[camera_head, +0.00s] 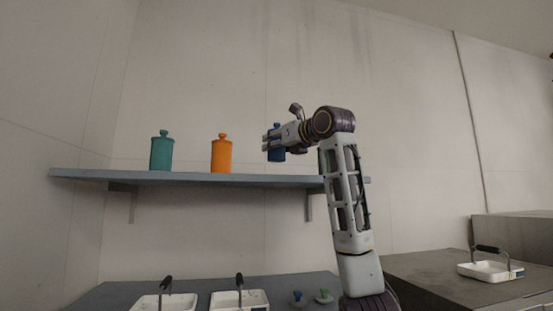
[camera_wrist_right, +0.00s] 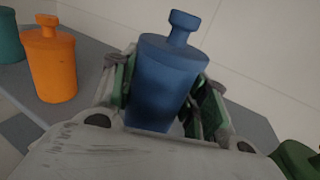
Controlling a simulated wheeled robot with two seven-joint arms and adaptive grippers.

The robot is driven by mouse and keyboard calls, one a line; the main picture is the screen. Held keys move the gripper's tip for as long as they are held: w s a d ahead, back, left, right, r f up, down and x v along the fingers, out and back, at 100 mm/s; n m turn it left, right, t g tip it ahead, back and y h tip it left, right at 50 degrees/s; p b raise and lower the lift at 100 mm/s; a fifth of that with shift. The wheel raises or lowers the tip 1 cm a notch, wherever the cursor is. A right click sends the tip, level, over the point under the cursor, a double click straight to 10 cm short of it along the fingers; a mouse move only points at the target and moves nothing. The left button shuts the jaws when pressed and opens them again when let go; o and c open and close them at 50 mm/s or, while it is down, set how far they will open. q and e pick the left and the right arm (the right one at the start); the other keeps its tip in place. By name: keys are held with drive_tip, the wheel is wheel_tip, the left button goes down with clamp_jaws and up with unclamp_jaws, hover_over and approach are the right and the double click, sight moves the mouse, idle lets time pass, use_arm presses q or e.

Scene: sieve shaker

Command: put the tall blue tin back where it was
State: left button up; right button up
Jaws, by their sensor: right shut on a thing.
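The tall blue tin (camera_head: 277,156) with a knobbed lid is upright, or nearly so, in my right gripper (camera_head: 268,142) at the wall shelf (camera_head: 200,178). In the head view its base shows a little above the shelf's surface line; whether it touches cannot be told. The right wrist view shows the blue tin (camera_wrist_right: 170,75) between the green-padded fingers of the right gripper (camera_wrist_right: 168,95); its lower end is hidden by the gripper body. My left gripper is not in view.
An orange tin (camera_head: 222,156) and a teal tin (camera_head: 161,153) stand on the shelf to the left. A dark green thing (camera_wrist_right: 296,158) is at the wrist view's lower right. White handled trays (camera_head: 240,299) are below, with another tray (camera_head: 490,271) at right.

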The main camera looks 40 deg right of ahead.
sight(282, 155)
drive_tip(key=shift+f+b, duration=0.35)
drive_tip(key=shift+f, duration=1.7)
drive_tip(key=shift+f, duration=0.15)
drive_tip(key=o, duration=1.3)
drive_tip(key=shift+s+r, duration=0.2)
drive_tip(key=s, duration=0.4)
drive_tip(key=s+a+b, duration=0.1)
drive_tip(key=s, duration=0.2)
drive_tip(key=s+b, duration=0.1)
drive_tip(key=s, duration=0.3)
drive_tip(key=shift+s+a, duration=0.2)
drive_tip(key=shift+s, duration=0.1)
